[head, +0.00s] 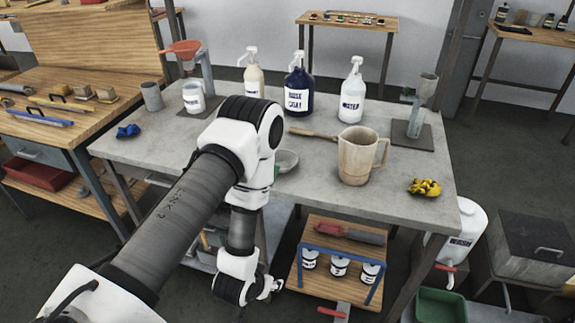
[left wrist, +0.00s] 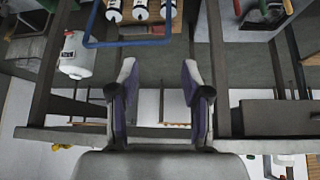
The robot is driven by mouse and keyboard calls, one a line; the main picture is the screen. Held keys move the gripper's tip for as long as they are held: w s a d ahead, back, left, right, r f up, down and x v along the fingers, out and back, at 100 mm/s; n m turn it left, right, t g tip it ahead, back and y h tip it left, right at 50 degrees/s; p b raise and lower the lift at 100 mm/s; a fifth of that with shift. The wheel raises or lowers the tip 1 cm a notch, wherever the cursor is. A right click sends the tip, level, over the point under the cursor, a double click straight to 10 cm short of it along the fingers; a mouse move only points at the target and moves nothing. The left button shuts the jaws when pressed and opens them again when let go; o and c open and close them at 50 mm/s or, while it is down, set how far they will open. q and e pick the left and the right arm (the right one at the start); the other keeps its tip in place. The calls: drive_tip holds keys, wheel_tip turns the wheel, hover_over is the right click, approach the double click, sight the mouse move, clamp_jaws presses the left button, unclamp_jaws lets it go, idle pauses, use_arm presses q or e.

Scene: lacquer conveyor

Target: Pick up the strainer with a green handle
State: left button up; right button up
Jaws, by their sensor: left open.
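A small grey bowl-shaped strainer (head: 287,160) lies on the grey worktable (head: 320,185) in the head view, just right of my arm's elbow. A bit of green shows at its lower left; the rest of the handle is hidden behind my arm. My left gripper (head: 272,288) hangs low in front of the table, below its top and apart from the strainer. In the left wrist view my left gripper (left wrist: 158,82) has its two fingers spread with nothing between them. The strainer cannot be made out there. My right gripper is not in view.
A beige mug (head: 357,158) with a wooden-handled tool beside it stands right of the strainer. Pump bottles (head: 298,88) stand at the back. A blue-framed rack (head: 340,262) of cans is low, right of my gripper. A yellow cloth (head: 424,188) lies at the right.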

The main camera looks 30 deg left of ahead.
use_arm(q)
drive_tip(key=w+a+r+t+y, duration=0.1)
drive_tip(key=w+a+r+t, duration=0.35)
drive_tip(key=w, duration=0.45)
drive_tip(key=n+t+y, duration=0.2)
drive_tip(key=t+y, duration=0.1)
drive_tip(key=t, duration=0.3)
approach(277, 166)
drive_tip(key=x, duration=0.3)
drive_tip(key=shift+w+r+p, duration=0.15)
drive_tip(key=shift+p, duration=0.25)
drive_tip(key=x, duration=0.2)
drive_tip(key=p+x, duration=0.1)
drive_tip(key=x, duration=0.1)
drive_tip(key=shift+a+f, duration=0.15)
drive_tip(key=shift+f, duration=0.1)
drive_tip(key=shift+w, duration=0.1)
clamp_jaws()
